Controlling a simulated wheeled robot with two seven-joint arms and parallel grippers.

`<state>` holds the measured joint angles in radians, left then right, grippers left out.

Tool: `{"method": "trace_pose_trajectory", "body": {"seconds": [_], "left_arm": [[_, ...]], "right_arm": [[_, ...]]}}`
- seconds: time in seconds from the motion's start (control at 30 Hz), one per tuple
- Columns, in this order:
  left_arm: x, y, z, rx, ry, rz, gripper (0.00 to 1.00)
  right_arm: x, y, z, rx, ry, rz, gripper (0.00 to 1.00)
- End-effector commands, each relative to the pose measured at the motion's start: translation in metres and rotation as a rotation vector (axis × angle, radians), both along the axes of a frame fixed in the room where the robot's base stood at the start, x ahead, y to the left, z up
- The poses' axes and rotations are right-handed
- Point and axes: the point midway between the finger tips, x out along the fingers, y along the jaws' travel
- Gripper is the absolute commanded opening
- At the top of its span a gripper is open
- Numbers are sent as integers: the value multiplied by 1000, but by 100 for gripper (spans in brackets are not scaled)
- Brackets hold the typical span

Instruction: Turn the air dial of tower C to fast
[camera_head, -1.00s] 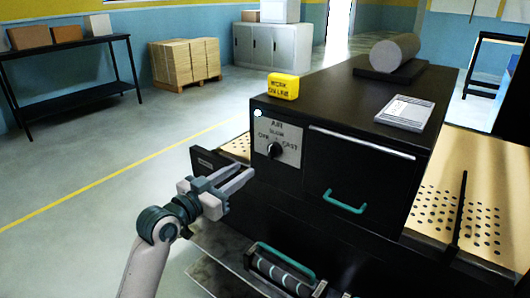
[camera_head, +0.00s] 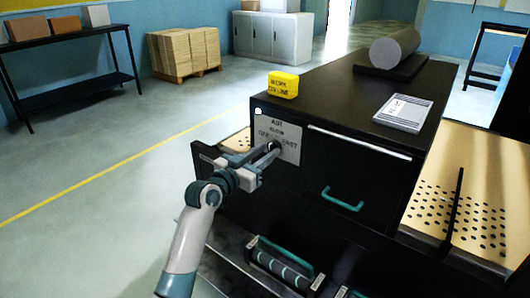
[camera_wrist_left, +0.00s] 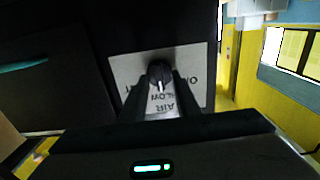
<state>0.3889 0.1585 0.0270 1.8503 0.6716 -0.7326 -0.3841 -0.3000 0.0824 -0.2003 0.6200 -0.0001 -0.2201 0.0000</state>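The air dial (camera_wrist_left: 160,72) is a round black knob on a pale label plate (camera_head: 290,139) on the black tower's front. My left gripper (camera_head: 268,153) is at the plate. In the wrist view its fingers (camera_wrist_left: 160,88) stand on either side of the knob, seemingly apart from it; contact is hard to tell. My right gripper is not in view.
A yellow sign block (camera_head: 283,84) and a white paper pad (camera_head: 403,112) lie on the tower top, with a grey roll (camera_head: 394,47) behind. A teal drawer handle (camera_head: 342,199) is right of the plate. A teal-handled bar (camera_head: 285,263) sits below. Floor at left is clear.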

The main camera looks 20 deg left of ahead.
Motion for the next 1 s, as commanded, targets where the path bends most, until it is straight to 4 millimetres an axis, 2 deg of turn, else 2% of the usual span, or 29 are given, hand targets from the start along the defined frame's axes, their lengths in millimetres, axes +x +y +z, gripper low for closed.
{"method": "trace_pose_trajectory", "body": {"seconds": [0.1,0.13,0.23,0.67,1.0], "left_arm": [[0,0,0,0,0,0,29],[0,0,0,0,0,0,24],[0,0,0,0,0,0,0],[0,0,-1,30,-9,-1,0],[0,0,-2,192,-67,-1,0]], "right_arm": [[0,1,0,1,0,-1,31],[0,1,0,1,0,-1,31],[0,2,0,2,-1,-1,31],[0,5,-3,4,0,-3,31],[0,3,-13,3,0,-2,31]]}}
